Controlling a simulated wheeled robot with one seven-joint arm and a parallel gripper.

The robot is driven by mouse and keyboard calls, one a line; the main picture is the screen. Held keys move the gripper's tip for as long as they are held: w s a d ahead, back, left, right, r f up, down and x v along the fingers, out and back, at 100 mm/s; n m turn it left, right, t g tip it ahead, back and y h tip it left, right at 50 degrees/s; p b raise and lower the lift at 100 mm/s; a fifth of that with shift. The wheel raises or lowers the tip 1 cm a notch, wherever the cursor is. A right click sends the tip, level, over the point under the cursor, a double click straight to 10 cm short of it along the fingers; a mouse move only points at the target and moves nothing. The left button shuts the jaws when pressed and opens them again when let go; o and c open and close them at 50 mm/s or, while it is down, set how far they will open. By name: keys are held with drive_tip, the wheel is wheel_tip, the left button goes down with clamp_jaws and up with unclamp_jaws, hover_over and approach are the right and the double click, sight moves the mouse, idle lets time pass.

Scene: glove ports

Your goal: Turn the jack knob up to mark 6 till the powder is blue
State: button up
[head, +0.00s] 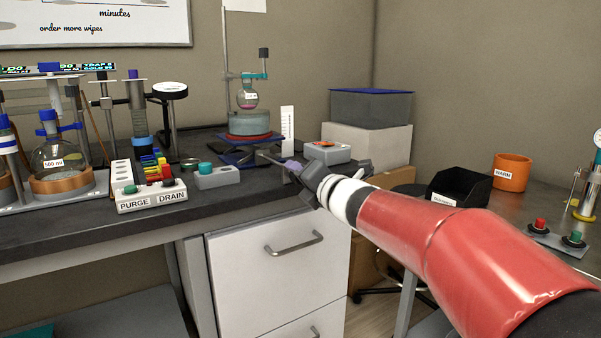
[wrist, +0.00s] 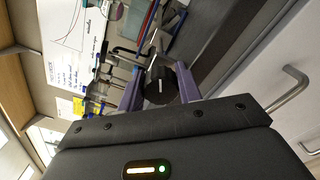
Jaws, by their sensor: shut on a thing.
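My gripper (head: 288,165) reaches in from the right to the jack at the back of the bench. In the wrist view its purple fingers (wrist: 159,88) are shut on the black jack knob (wrist: 160,80), which has a white pointer line. The lab jack (head: 240,156) has blue plates and carries a round heating bath (head: 249,124). The arm hides the knob in the head view.
A small box with a teal knob (head: 211,176) and the PURGE/DRAIN box (head: 151,196) stand left. A white drawer cabinet (head: 275,270) is below the bench. A black bin (head: 459,186) is at right.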

drive_tip(key=shift+f+m+p, duration=0.1)
drive_tip(key=shift+m+p, duration=0.25)
drive_tip(key=shift+m, duration=1.15)
drive_tip(key=o, duration=1)
drive_tip(key=shift+b+v, duration=0.3)
drive_tip(key=shift+v, duration=3.6)
drive_tip(key=shift+d, duration=0.1)
